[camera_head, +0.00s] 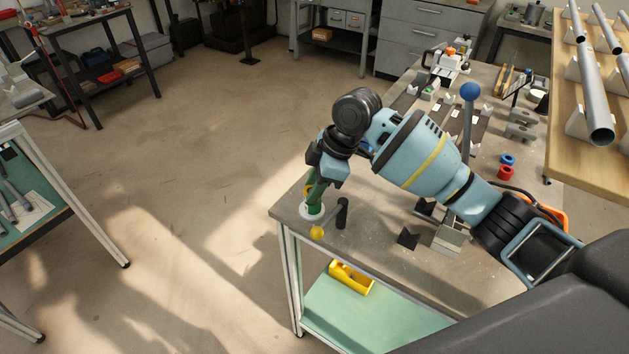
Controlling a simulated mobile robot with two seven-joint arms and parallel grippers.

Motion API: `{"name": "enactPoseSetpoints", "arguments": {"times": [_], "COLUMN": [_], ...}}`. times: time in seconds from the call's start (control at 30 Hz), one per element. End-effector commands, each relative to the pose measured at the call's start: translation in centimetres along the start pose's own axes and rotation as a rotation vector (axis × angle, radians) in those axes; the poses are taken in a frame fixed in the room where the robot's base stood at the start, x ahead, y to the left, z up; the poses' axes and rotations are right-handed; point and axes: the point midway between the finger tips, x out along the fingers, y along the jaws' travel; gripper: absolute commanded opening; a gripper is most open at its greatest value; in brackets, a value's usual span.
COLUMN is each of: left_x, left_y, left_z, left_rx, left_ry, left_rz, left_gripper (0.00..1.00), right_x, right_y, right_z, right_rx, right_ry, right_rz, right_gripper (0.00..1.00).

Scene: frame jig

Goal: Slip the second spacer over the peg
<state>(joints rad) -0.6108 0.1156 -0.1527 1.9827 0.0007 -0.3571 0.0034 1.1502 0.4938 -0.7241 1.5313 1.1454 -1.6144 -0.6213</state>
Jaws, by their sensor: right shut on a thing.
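My right gripper (318,178) is at the table's near left corner, pointing down, and it is shut. A green piece (315,197) is between or just below its fingers, over a round white base (312,213). A bit of yellow (307,190) shows beside the green. The fingers hide most of this spot, so I cannot tell the peg from the spacer or whether one is around the other. A blue ring (507,159) and a red ring (505,173) lie apart on the table at the right. My left gripper is out of view.
A dark upright post (342,213) and a yellow ball (317,232) stand close to the gripper. A tall rod with a blue ball (470,91) rises behind my right arm. Dark V-blocks (408,239) sit on the grey table (375,258). A yellow bin (351,278) is on the shelf below.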

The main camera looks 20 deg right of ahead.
Motion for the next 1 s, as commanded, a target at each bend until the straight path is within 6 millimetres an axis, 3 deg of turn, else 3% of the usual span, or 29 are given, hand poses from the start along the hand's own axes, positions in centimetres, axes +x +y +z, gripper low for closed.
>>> {"name": "enactPoseSetpoints", "arguments": {"times": [0.13, 0.17, 0.37, 0.67, 1.0], "left_x": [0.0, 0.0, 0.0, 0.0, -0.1], "left_y": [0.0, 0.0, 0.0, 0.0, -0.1], "left_z": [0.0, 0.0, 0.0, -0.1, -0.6], "left_rx": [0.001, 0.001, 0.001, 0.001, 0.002], "left_ry": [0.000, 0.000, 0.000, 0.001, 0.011], "left_rz": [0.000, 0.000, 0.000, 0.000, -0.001], "left_gripper": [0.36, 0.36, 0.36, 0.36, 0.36], "right_x": [0.0, 0.0, 0.0, -0.3, -5.0], "right_y": [0.0, 0.0, 0.0, 0.0, 0.1], "right_z": [0.0, 0.0, 0.0, 0.0, 0.0], "right_rx": [0.000, 0.000, 0.000, 0.000, -0.001], "right_ry": [0.000, 0.000, 0.000, 0.000, 0.000], "right_rz": [0.000, 0.000, 0.000, 0.001, 0.005], "right_gripper": [0.09, 0.33, 0.57, 0.57, 0.57]}}
